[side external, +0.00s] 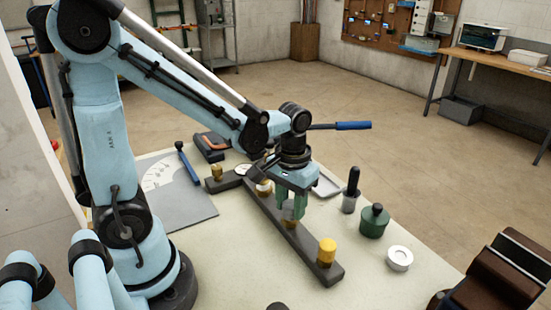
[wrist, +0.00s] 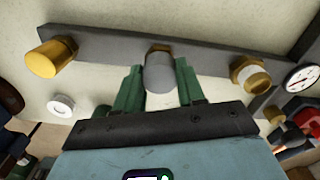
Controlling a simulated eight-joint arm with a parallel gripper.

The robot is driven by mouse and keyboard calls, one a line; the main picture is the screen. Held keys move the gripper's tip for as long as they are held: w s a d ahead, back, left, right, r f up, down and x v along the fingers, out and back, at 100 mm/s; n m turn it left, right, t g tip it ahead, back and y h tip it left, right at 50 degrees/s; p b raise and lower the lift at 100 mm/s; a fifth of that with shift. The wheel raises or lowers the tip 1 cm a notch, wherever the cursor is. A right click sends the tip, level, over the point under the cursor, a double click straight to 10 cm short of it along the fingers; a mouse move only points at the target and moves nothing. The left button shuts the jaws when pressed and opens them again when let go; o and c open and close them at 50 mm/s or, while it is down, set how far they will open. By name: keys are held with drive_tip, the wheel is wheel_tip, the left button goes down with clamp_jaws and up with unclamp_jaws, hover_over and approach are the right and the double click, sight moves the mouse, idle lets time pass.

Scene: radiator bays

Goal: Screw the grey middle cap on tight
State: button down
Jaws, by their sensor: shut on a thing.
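The grey middle cap (wrist: 160,75) sits at the middle bay of the dark grey bar, over a brass fitting (wrist: 160,47). My gripper (wrist: 158,88) is shut on the cap, with one green finger on each side of it. In the side external view my gripper (side external: 290,205) points down over the middle of the bar, and the grey cap (side external: 288,211) shows partly between the fingers. Whether the cap is seated fully on its thread cannot be told.
A yellow cap (side external: 327,250) is on the bar's near end. A white-banded brass fitting (side external: 264,187) is toward the far end, near a gauge (wrist: 300,78).

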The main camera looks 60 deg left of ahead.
drive_tip(key=m, duration=1)
drive_tip(key=shift+m, duration=0.4)
drive_tip(key=c, duration=0.8)
unclamp_jaws()
drive_tip(key=shift+c, duration=0.2)
